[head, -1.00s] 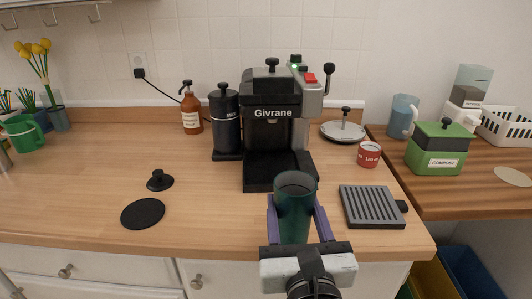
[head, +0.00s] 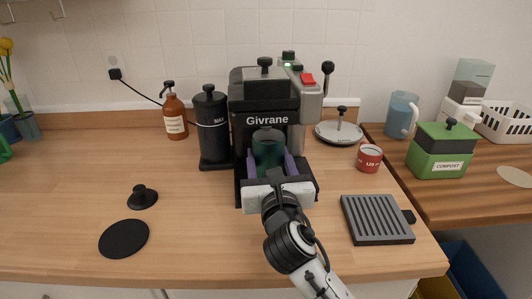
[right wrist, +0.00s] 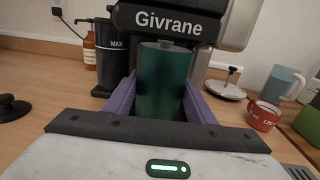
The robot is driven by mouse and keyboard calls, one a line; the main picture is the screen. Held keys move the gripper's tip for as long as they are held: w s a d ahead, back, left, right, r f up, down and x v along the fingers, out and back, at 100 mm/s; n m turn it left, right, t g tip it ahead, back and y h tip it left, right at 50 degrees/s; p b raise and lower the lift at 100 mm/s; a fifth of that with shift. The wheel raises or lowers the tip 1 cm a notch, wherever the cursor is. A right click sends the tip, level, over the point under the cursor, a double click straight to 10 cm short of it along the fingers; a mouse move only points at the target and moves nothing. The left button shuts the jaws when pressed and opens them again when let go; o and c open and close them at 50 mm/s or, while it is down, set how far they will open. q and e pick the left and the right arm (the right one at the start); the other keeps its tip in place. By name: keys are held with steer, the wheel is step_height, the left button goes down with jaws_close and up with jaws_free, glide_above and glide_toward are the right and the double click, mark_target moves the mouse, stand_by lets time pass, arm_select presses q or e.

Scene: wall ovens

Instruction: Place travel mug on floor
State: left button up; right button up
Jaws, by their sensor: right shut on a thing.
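The dark green travel mug (head: 267,151) is upright between the purple fingers of my right gripper (head: 270,165), which is shut on it. In the head view it is in front of the black Givrane coffee machine (head: 265,103), over its base and below its head. The right wrist view shows the mug (right wrist: 163,85) close up between the fingers, upright, with the machine just behind it. The mug's lower part is hidden by the gripper, so I cannot tell whether it touches the machine's base. My left gripper is not in view.
A ribbed grey tray (head: 377,219) and a red measuring cup (head: 369,158) are to the right. A black canister (head: 212,128) stands left of the machine. A black disc (head: 124,239) and knobbed lid (head: 142,197) lie left. The front middle-left counter is clear.

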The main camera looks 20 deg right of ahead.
steer(key=w, duration=0.3)
steer(key=w+f, duration=0.1)
steer(key=shift+w+d+f, duration=0.1)
steer(key=shift+w+d, duration=0.15)
steer(key=shift+d, duration=0.15)
steer(key=shift+f, duration=0.2)
steer(key=o, duration=1.2)
steer(key=shift+s, duration=0.1)
steer(key=shift+o, duration=0.2)
steer(key=shift+r, duration=0.1)
steer(key=s+a, duration=0.2)
steer(key=s, duration=0.9)
steer(key=shift+s, duration=0.4)
steer(key=shift+a, duration=0.1)
